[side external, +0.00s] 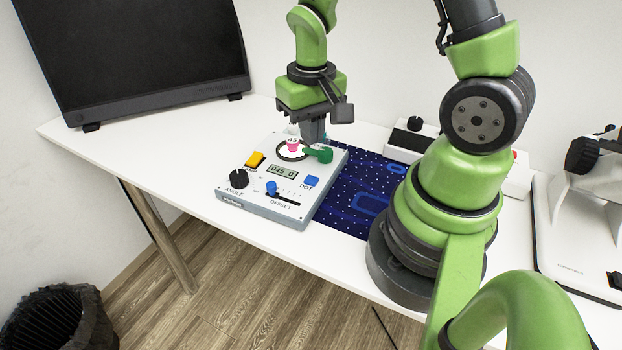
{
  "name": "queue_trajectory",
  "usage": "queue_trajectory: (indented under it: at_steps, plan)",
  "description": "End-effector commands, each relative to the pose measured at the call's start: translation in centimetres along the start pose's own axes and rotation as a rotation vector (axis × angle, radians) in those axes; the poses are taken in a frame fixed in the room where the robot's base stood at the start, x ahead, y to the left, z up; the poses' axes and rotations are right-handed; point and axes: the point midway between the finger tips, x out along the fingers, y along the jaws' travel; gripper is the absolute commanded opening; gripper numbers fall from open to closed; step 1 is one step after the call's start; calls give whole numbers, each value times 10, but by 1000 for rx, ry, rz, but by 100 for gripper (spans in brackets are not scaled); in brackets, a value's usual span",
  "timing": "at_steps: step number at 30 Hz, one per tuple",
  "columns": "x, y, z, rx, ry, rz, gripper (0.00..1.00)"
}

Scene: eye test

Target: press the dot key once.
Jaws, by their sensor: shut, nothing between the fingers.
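The dot key (312,181) is a small blue square key at the right side of a light grey control box (231,203), with the label DOT beside it. The key shows unobstructed. My gripper (314,138) points down over the far edge of the box, behind the green piece, with its fingers together and nothing held. It is apart from the dot key, farther back. Whether the fingertips touch the box cannot be told.
The box also carries an orange key (255,159), a display (282,171), a black angle knob (236,178), a blue offset slider (271,188), and a round dial with a pink piece (292,145) and green piece (321,154). A dark blue mat (345,200) lies right; a monitor (130,50) stands behind left.

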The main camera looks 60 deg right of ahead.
Motion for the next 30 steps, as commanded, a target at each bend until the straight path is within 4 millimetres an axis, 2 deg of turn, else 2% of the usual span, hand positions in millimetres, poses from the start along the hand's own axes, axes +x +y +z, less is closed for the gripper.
queue_trajectory:
  at_steps: [30]
  plan:
    - [-5,0,0,-1,1,0,0]
